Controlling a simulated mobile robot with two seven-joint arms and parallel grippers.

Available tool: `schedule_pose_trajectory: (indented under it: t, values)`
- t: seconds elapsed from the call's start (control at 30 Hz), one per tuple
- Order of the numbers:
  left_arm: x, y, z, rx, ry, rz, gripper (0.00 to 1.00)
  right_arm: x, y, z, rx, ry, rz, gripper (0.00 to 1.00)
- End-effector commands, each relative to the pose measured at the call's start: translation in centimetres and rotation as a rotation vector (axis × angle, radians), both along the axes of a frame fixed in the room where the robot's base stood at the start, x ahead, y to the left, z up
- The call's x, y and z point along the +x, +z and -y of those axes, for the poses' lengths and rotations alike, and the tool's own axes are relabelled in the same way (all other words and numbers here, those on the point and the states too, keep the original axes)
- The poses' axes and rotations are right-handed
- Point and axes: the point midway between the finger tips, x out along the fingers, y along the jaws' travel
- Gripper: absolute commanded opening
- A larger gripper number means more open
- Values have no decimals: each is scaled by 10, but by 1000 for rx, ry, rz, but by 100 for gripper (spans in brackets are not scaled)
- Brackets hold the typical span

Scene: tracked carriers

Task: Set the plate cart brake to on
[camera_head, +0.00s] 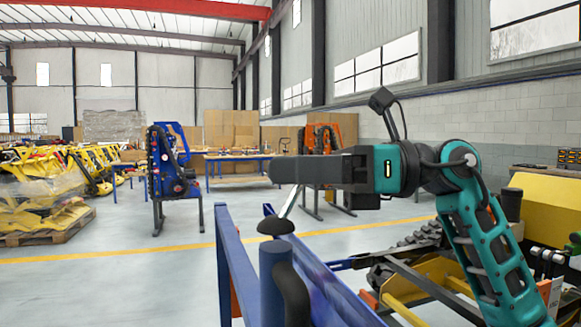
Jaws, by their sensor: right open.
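A blue steel frame (330,280) stands close in front of me at the lower middle; it may be the plate cart, but I see only its upper part. A thick blue post (268,262) with a black curved part (290,295) stands at its near end. A dark rounded knob (276,226) sits just above the post, with a slim silver rod (291,202) slanting up from it. I cannot tell which part is the brake. My right gripper (274,169) is open, seen side-on, pointing left above the rod and knob, apparently apart from the knob. My left gripper is out of view.
A yellow machine (545,215) with tracks and levers fills the lower right, beside my right arm. Yellow parts on a pallet (45,235) lie at the left. A blue stand (180,190) and orange machines (325,140) stand farther back. The floor at the left middle is clear.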

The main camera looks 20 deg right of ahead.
Motion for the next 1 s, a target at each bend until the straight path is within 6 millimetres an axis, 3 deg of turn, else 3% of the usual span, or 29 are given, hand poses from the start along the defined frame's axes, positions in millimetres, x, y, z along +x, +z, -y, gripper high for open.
schedule_pose_trajectory:
  t: [0.33,0.87,1.0]
  values:
    - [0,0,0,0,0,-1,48,1,0,-4,0,0,0,53]
    - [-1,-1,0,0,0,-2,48,1,0,-4,0,-1,-1,2]
    - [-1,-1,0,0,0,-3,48,1,0,-4,-1,-1,-1,0]
